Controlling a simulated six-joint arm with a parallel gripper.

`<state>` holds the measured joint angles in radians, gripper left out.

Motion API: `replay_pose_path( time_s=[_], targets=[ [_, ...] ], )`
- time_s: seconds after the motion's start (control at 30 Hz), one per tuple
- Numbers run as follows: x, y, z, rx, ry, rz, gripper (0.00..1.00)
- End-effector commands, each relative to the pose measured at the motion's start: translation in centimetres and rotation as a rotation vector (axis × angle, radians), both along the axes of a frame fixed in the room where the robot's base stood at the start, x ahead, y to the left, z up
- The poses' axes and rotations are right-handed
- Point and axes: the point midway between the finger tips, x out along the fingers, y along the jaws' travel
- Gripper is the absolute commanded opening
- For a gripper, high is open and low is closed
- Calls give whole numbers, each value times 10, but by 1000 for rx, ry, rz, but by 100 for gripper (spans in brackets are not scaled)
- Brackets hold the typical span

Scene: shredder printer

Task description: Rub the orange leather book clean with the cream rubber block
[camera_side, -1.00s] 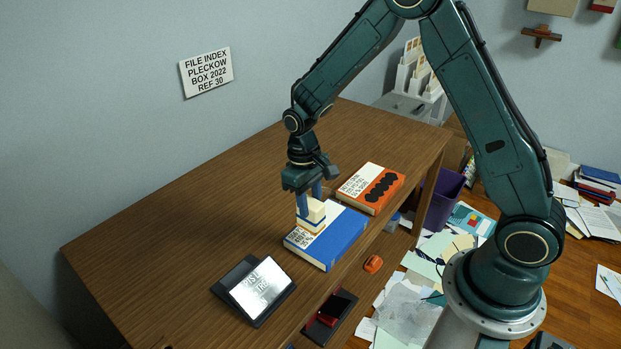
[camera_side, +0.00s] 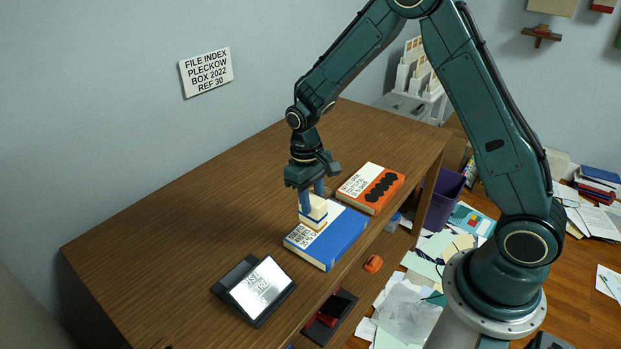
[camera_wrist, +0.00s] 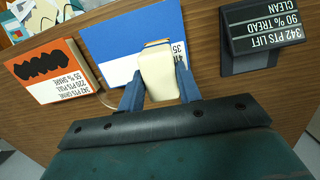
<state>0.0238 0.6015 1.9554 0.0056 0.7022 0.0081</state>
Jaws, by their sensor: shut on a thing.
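The orange leather book (camera_side: 372,188) lies flat on the wooden shelf top, with a black wavy smudge across its cover and a white printed label on its left part. It also shows in the wrist view (camera_wrist: 46,66). My gripper (camera_side: 313,205) is shut on the cream rubber block (camera_side: 314,213), which also shows between the fingers in the wrist view (camera_wrist: 158,75). The block is at the blue book (camera_side: 340,236), over its white label, left of and nearer than the orange book. I cannot tell whether the block touches the blue cover.
A tilted display stand (camera_side: 260,288) with a printed panel stands at the front left of the shelf top (camera_side: 170,240). An orange object (camera_side: 373,264) sits lower, by the front edge. The shelf top behind the books is clear.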

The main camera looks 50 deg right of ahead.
Motion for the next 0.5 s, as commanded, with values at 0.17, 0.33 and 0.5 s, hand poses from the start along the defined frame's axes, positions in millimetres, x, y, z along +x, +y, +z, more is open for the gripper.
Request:
replay_pose_path(
  time_s=[0.17, 0.33, 0.5],
  targets=[
    [2, -29, 4, 0, -3, -90, 7],
    [1, -68, 9, 2, -2, -215, 7],
    [-5, -113, 14, 2, -3, -357, 7]
  ],
)
